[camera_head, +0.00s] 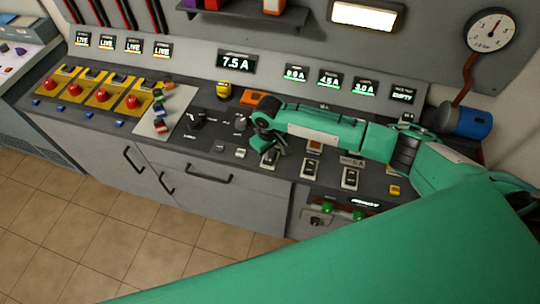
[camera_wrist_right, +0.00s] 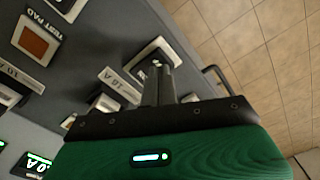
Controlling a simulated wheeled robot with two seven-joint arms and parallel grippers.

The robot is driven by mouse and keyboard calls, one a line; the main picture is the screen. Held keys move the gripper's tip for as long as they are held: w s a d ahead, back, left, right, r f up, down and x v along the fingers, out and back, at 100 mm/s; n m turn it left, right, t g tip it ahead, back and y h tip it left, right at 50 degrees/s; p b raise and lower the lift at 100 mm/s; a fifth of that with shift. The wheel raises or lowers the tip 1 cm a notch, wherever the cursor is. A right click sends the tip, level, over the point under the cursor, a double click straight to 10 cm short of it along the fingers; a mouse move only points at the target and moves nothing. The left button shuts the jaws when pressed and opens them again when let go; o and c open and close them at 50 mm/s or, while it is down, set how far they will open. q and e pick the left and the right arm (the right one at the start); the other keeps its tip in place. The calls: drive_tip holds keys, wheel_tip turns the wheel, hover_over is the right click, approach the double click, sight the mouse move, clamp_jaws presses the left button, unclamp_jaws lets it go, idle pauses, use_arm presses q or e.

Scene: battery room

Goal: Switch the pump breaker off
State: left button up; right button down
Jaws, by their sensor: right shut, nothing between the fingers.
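A row of breakers with dark rockers in light frames lies on the console's right half: one beside my gripper (camera_head: 268,162), a middle one (camera_head: 311,174) and a right one (camera_head: 349,179). Their name labels are too small to read, so I cannot tell which is the pump breaker. My right gripper (camera_head: 273,152) is shut and empty, low over the left breaker and partly covering it. In the right wrist view the closed fingers (camera_wrist_right: 158,84) reach toward a light-framed switch (camera_wrist_right: 150,58); contact is unclear. My left gripper is not in view.
Small displays read 0.0 A (camera_head: 295,73), 4.5 A (camera_head: 329,79) and 3.0 A (camera_head: 365,87); a larger one reads 7.5 A (camera_head: 236,62). Red buttons on yellow plates (camera_head: 98,96) stand at left. An orange test pad (camera_wrist_right: 34,41) shows in the wrist view.

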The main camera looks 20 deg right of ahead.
drive_tip(key=shift+f+b, duration=0.35)
drive_tip(key=shift+f, duration=0.6)
idle(1.0)
drive_tip(key=shift+r, duration=0.1)
wheel_tip(320, 180, up, 7)
drive_tip(key=p, duration=0.7)
drive_tip(key=shift+p, duration=0.4)
